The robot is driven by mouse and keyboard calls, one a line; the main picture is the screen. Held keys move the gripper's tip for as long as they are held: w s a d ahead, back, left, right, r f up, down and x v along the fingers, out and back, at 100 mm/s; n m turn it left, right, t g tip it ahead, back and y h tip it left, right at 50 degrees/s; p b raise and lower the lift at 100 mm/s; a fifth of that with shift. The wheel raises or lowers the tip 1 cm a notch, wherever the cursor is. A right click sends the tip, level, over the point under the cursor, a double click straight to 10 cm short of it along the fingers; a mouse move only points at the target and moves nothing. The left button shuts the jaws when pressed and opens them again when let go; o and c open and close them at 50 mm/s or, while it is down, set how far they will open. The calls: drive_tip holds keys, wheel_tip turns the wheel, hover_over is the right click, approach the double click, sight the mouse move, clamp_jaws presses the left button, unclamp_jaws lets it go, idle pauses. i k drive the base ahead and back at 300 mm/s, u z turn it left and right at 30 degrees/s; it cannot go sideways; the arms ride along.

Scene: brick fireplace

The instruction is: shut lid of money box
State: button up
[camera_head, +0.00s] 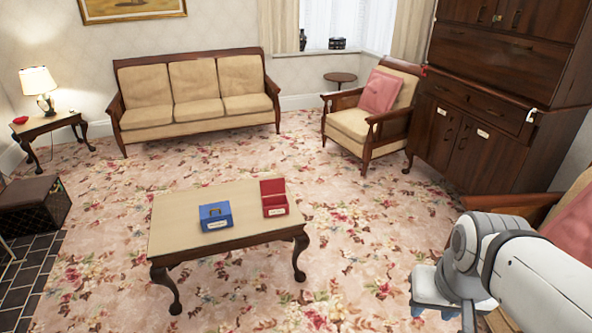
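Two small boxes stand on the wooden coffee table (172,222) in the middle of the room. The red box (276,208) is at the table's right part, with its lid (272,186) raised at the back and its inside showing. The blue box (216,224) is left of it, with its lid down and a handle on top. Each has a pale label on its front; the writing is too small to read. My gripper (442,309) is at the lower right, well away from the table. My arm partly hides it, and its fingers cannot be made out.
Patterned carpet (370,240) lies clear between the table and my arm. A cream sofa (197,95) and an armchair (352,122) stand behind. A dark cabinet (470,140) is at the right, with another chair (575,225) below it. A lamp table (50,125) stands at the left.

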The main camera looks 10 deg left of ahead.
sight(273, 186)
drive_tip(key=z, duration=0.05)
drive_tip(key=i, duration=5.35)
drive_tip(key=u, duration=1.7)
drive_tip(key=i, duration=1.6)
drive_tip(key=u, duration=0.15)
